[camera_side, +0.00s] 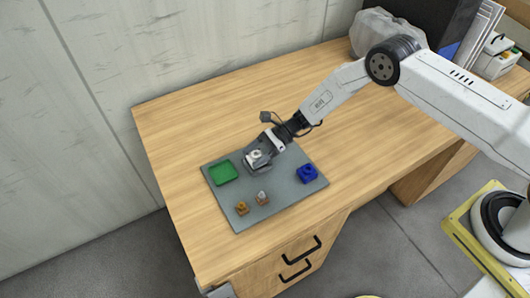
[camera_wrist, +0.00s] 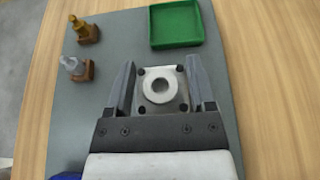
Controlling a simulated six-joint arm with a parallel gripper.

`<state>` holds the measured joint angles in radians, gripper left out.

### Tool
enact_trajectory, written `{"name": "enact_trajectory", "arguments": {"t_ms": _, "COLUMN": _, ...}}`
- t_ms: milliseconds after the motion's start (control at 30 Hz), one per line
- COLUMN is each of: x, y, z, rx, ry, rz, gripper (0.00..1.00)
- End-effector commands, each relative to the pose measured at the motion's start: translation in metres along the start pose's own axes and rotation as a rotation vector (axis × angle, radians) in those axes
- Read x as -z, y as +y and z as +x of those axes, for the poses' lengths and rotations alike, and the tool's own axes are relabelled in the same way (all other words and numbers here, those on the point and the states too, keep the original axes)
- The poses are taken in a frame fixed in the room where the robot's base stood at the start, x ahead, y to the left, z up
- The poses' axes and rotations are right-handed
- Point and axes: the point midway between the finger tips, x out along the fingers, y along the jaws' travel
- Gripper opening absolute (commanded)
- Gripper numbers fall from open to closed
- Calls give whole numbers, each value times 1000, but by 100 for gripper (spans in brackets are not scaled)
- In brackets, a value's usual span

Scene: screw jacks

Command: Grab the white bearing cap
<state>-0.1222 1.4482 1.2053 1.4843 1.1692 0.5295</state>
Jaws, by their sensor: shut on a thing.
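The white bearing cap (camera_side: 256,154) is a pale square plate with a raised round ring around a central hole and dark bolts at its corners. It shows close up in the wrist view (camera_wrist: 157,90), between the two dark fingers. My gripper (camera_side: 259,160) is shut on it, one finger on each side, as the wrist view also shows (camera_wrist: 160,75). The cap is over the upper part of the grey mat (camera_side: 285,203). Its underside is hidden, so I cannot tell whether it touches the mat.
A green tray (camera_side: 223,173) lies left of my gripper. A blue block (camera_side: 307,173) is at the mat's right. Two small brown-based pieces, one with a yellow top (camera_side: 241,208) and one with a silver top (camera_side: 262,197), stand near the front. The wooden table (camera_side: 185,120) is clear behind the mat.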

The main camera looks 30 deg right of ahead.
Motion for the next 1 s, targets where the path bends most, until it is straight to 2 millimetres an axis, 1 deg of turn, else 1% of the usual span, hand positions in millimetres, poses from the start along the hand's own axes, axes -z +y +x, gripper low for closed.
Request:
{"name": "enact_trajectory", "arguments": {"t_ms": 33, "x": -6, "y": -1, "z": -2, "rx": 1, "ry": -2, "rz": -2, "gripper": 0}}
{"name": "enact_trajectory", "arguments": {"t_ms": 133, "x": -16, "y": 0, "z": -7, "rx": 1, "ry": -2, "rz": -2, "gripper": 0}}
{"name": "enact_trajectory", "arguments": {"t_ms": 467, "x": -40, "y": 24, "z": -26, "rx": 1, "ry": -1, "rz": -1, "gripper": 0}}
{"name": "enact_trajectory", "arguments": {"t_ms": 733, "x": -65, "y": 48, "z": -46, "rx": 1, "ry": -1, "rz": 0, "gripper": 0}}
{"name": "enact_trajectory", "arguments": {"t_ms": 1000, "x": -73, "y": 83, "z": -64, "rx": 1, "ry": -1, "rz": 1, "gripper": 0}}
